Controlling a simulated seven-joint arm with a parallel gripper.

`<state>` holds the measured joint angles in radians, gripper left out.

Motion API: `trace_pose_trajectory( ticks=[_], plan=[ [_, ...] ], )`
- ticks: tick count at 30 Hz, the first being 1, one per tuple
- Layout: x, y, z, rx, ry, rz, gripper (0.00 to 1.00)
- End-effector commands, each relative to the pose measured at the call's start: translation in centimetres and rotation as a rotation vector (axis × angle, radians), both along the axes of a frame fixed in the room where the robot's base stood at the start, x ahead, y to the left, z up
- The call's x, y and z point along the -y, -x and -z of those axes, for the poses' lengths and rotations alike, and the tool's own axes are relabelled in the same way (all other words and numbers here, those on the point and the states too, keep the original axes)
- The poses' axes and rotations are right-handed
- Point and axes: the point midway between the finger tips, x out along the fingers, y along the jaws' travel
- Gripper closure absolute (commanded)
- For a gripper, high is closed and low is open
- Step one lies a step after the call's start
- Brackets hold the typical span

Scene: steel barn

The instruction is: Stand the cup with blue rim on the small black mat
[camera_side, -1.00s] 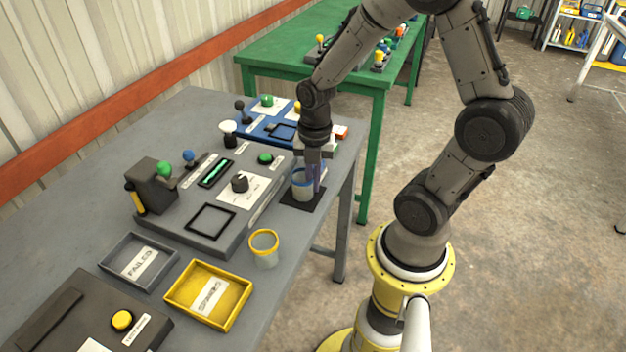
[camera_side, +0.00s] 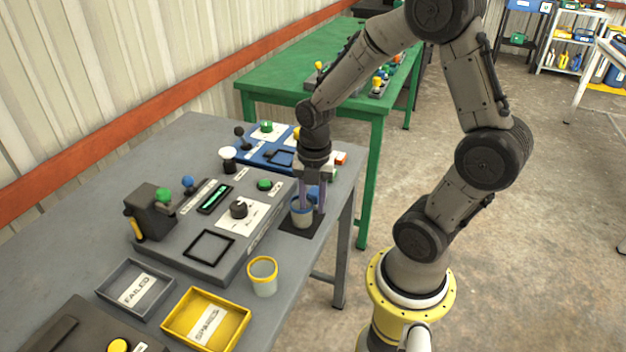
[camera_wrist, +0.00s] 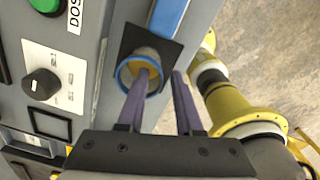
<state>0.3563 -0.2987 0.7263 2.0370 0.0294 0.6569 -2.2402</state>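The cup with blue rim (camera_side: 302,216) stands upright on the small black mat (camera_side: 288,223) at the table's right edge. The wrist view shows the cup (camera_wrist: 154,53) over the lower part of the mat (camera_wrist: 128,35), with the blue rim facing the camera. My gripper (camera_side: 309,208) is down at the cup, pointing downward. In the wrist view my gripper (camera_wrist: 159,76) has its purple fingers apart, the left one inside the cup's mouth and the right one outside the rim. A gap shows between the right finger and the rim. The cup's base is partly hidden.
A yellow-rimmed cup (camera_side: 263,278) stands nearer the front. A grey FAILED tray (camera_side: 106,294) and a yellow SPARES tray (camera_side: 241,321) lie front left. The grey control panel (camera_side: 236,262) is just left of the mat. The table edge is close on the right.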

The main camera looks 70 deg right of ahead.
Motion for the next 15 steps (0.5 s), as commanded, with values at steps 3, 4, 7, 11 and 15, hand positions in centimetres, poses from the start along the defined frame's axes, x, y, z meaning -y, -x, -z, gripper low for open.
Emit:
trace_pose_trajectory(
  ticks=[3,4,7,11,15],
  plan=[
    [0.1,-0.1,-2.5,0.007,0.003,0.001,0.66],
    [0.1,-0.1,-3.1,0.008,0.003,0.001,0.66],
    [0.1,0.0,-5.2,0.007,0.002,0.001,0.66],
    [0.1,0.1,-7.7,0.006,0.002,0.001,0.66],
    [0.1,0.2,-9.5,0.003,0.001,0.001,0.66]
  ],
)
